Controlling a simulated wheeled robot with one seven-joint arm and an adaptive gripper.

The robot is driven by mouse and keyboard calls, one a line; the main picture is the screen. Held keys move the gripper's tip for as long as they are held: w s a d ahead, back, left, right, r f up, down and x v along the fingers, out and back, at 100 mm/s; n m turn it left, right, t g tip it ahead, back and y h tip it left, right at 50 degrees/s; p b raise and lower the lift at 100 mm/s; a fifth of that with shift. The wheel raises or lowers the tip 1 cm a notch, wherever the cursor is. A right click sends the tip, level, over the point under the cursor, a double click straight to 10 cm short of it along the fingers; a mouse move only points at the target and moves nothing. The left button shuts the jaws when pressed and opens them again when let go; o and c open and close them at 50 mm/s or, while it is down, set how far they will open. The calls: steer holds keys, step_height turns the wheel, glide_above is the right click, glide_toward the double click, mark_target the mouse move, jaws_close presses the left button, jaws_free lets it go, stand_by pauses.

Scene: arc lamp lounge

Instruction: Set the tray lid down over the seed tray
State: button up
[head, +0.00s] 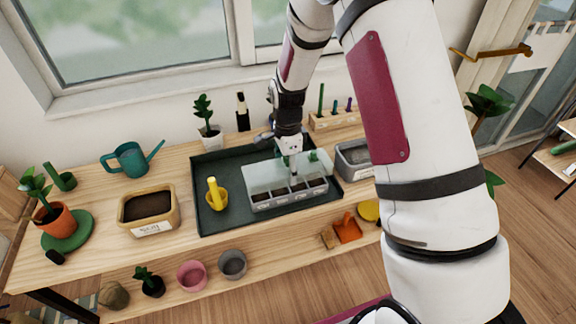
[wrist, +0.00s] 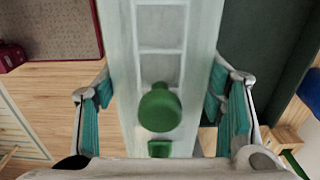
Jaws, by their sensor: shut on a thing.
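The tray lid (head: 262,172) is a pale, see-through sheet with a green knob (wrist: 160,108), level or nearly so in the head view. My gripper (head: 291,160) points down at it. In the wrist view the teal finger pads of my gripper (wrist: 160,112) stand at either side of the lid (wrist: 142,75), shut on it. The grey seed tray (head: 290,199), with several dark soil cells and small labels, shows below and in front of the lid in the head view. The lid overlaps its back part; I cannot tell the gap between them.
A dark green work tray (head: 213,220) lies under the seed tray. A soil tub (head: 148,209), teal watering can (head: 131,160) and potted plant (head: 207,130) stand farther off.

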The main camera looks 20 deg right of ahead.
steer(key=shift+f+b, duration=0.6)
steer(key=shift+f, duration=1.4)
steer(key=shift+f+b, duration=0.3)
steer(key=shift+f, duration=0.4)
stand_by(0.9)
steer(key=o, duration=1.3)
step_height(320, 180, up, 12)
steer(key=shift+r, duration=0.1)
